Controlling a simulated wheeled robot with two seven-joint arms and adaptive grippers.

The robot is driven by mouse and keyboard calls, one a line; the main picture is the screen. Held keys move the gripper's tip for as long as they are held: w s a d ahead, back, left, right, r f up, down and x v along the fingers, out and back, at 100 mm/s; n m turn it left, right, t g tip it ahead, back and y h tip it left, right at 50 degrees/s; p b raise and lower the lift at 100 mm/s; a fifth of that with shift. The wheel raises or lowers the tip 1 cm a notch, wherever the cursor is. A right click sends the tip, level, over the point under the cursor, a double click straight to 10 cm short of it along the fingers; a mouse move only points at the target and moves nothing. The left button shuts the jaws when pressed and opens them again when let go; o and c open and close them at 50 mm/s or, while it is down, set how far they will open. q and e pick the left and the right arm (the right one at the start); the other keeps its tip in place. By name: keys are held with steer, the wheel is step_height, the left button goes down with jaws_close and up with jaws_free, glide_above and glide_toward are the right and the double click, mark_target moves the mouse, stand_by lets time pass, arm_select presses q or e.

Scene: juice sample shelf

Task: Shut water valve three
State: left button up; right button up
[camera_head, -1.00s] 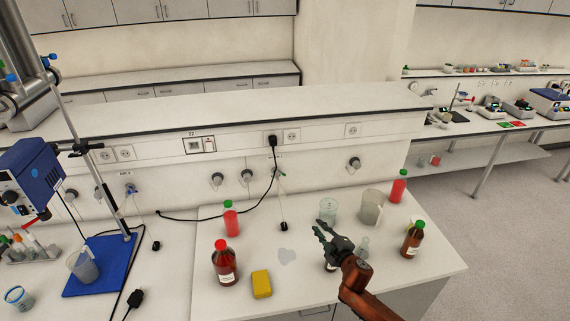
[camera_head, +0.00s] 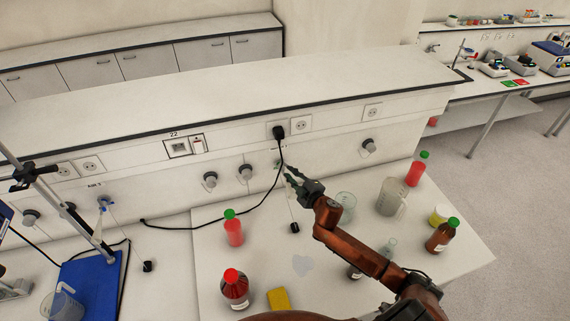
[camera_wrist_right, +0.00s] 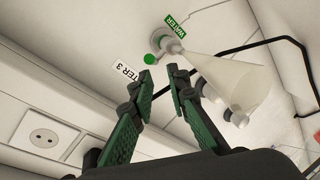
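In the right wrist view, a tap (camera_wrist_right: 172,44) with a small green knob (camera_wrist_right: 151,59) sticks out of the white wall panel, beside a label ending in "TER 3" (camera_wrist_right: 126,71). A pale translucent cone (camera_wrist_right: 222,82) extends from the tap to the lower right. My right gripper (camera_wrist_right: 162,80) is open, its green-padded fingers apart and empty, with the knob just beyond the fingertips. In the head view, my right gripper (camera_head: 289,176) is at the wall panel and largely hides this tap. My left gripper is not in view.
A black cord from the plug (camera_head: 278,131) hangs close to the gripper. Grey wall knobs (camera_head: 210,179) are to its left. A beaker (camera_head: 346,203), a jug (camera_head: 391,197) and bottles with red liquid (camera_head: 233,230) stand on the bench. A pale patch (camera_head: 303,265) lies on its bare top.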

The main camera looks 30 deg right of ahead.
steer(key=shift+h, duration=0.3)
steer(key=w+d, duration=0.1)
steer(key=w+d+f, duration=0.1)
steer(key=w, duration=0.1)
steer(key=shift+w, duration=0.3)
steer(key=shift+w+f+p, duration=0.15)
steer(key=shift+w+p, duration=0.15)
steer(key=shift+w, duration=0.2)
steer(key=shift+c, duration=0.7)
jaws_close()
steer(key=shift+a, duration=0.1)
